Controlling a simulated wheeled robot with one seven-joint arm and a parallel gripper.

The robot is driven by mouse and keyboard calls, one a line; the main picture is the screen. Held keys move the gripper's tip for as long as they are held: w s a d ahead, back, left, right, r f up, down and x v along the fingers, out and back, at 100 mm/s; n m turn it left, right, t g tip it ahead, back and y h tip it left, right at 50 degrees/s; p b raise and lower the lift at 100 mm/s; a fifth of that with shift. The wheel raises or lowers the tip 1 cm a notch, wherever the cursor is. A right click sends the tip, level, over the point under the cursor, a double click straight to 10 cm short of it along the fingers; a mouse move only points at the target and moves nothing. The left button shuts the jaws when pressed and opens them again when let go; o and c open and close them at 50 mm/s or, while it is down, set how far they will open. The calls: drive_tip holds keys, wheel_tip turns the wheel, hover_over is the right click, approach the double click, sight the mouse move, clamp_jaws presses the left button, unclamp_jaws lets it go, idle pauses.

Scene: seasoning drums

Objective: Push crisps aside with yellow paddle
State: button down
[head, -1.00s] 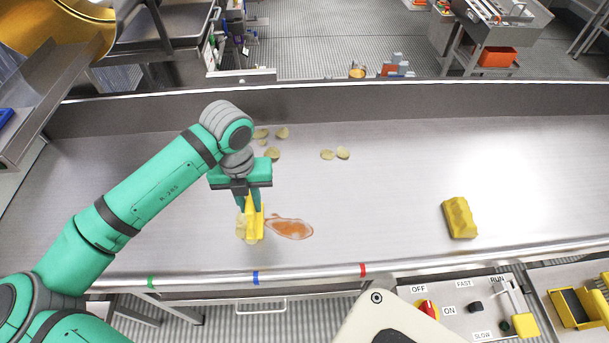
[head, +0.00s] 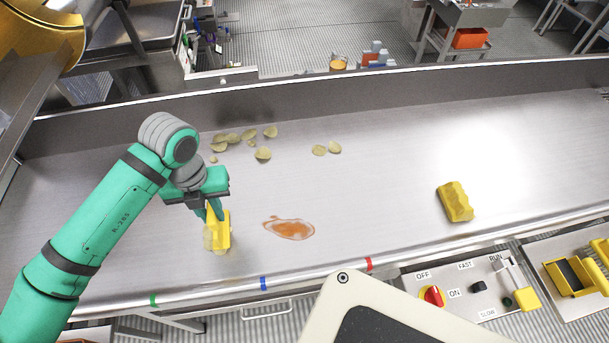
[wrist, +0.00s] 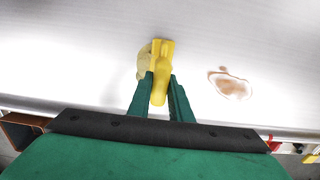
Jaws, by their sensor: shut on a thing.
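My gripper (head: 212,212) is shut on the yellow paddle (head: 224,230) and holds it low at the metal belt, left of a brown-orange spill. The paddle also shows between the green fingers in the wrist view (wrist: 159,75). A crisp (head: 210,239) is against the paddle's left side, partly hidden by it; it also shows in the wrist view (wrist: 143,62). Several more crisps (head: 263,154) lie farther back, behind my gripper. Two crisps (head: 319,150) lie apart to their right.
The spill (head: 289,229) lies right of the paddle. A yellow sponge-like block (head: 455,202) is at the right of the belt. A control panel (head: 470,295) with a red knob stands at the front right. The belt's middle right is clear.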

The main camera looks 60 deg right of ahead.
drive_tip(key=shift+s+d+r, duration=0.1)
drive_tip(key=shift+d+r, duration=0.05)
drive_tip(key=shift+r, duration=0.8)
drive_tip(key=shift+s+r, duration=0.1)
drive_tip(key=shift+r, duration=2.85)
